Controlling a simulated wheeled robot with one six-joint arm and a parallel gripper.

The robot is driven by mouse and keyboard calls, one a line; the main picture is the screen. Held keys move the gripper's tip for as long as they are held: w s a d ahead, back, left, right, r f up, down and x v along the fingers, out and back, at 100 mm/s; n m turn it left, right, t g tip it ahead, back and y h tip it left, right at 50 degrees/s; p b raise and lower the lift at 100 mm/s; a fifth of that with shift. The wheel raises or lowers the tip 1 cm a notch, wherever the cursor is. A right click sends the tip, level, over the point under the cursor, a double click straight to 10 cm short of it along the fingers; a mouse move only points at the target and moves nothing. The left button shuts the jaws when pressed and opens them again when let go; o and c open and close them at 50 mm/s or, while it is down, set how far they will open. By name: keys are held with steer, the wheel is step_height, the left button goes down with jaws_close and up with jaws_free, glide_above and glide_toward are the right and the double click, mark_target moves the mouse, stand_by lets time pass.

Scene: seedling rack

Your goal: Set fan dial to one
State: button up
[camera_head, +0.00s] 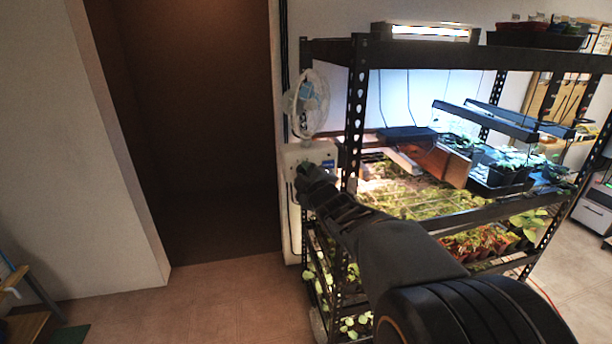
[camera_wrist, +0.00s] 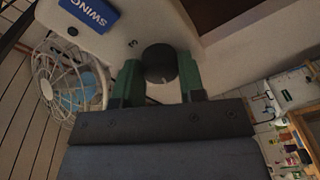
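The fan dial (camera_wrist: 159,64) is a dark round knob on a pale panel (camera_wrist: 108,40), seen in the wrist view. My gripper's two green fingers (camera_wrist: 159,78) stand on either side of the knob, which fills the gap between them. A small mark, perhaps a numeral, shows on the panel left of the knob. The knob's pointer position cannot be read. In the head view my gripper (camera_head: 306,172) is at the front of the white panel (camera_head: 296,155) and hides the dial. The white caged fan (camera_head: 308,103) is above the panel.
A black metal rack (camera_head: 357,110) with seedling trays and lamps stands right of the panel, close to my arm. A blue label (camera_wrist: 90,13) is on the panel. A dark doorway (camera_head: 205,130) is to the left. The floor (camera_head: 230,300) in front is clear.

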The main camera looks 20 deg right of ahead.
steer(key=c, duration=0.4)
steer(key=shift+f, duration=0.1)
steer(key=m+b, duration=0.3)
steer(key=m, duration=0.2)
steer(key=m+h+b, duration=0.1)
steer(key=m+b, duration=0.2)
steer(key=m, duration=0.2)
steer(key=shift+t, duration=0.4)
stand_by(0.4)
